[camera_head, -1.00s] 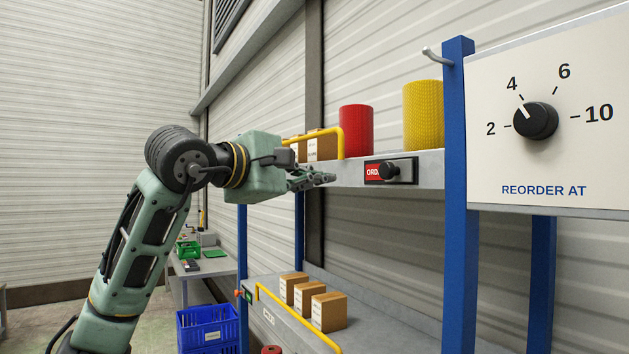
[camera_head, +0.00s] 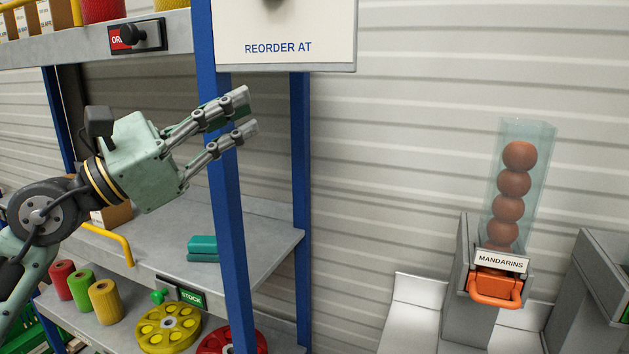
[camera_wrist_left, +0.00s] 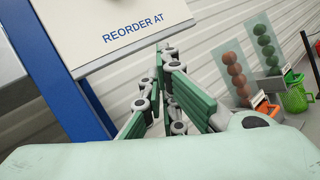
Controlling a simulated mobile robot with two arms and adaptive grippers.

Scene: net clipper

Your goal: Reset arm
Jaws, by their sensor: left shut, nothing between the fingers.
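My left arm comes in from the left in the head view, with its pale green wrist at left centre. My left gripper (camera_head: 243,112) points right and slightly up, in front of the blue shelf post. It is shut and holds nothing. In the left wrist view the left gripper (camera_wrist_left: 166,62) stretches away from the camera, below the REORDER AT panel (camera_wrist_left: 125,28). That panel also shows in the head view (camera_head: 285,50), above the gripper. My right arm and right gripper are not in view.
A shelf rack with a blue post (camera_head: 226,200) stands close behind the gripper. Its lower shelves hold coloured rolls (camera_head: 105,300), a yellow spool (camera_head: 168,328) and teal boxes (camera_head: 202,248). A mandarin dispenser (camera_head: 485,285) stands at right. Open space lies between rack and dispenser.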

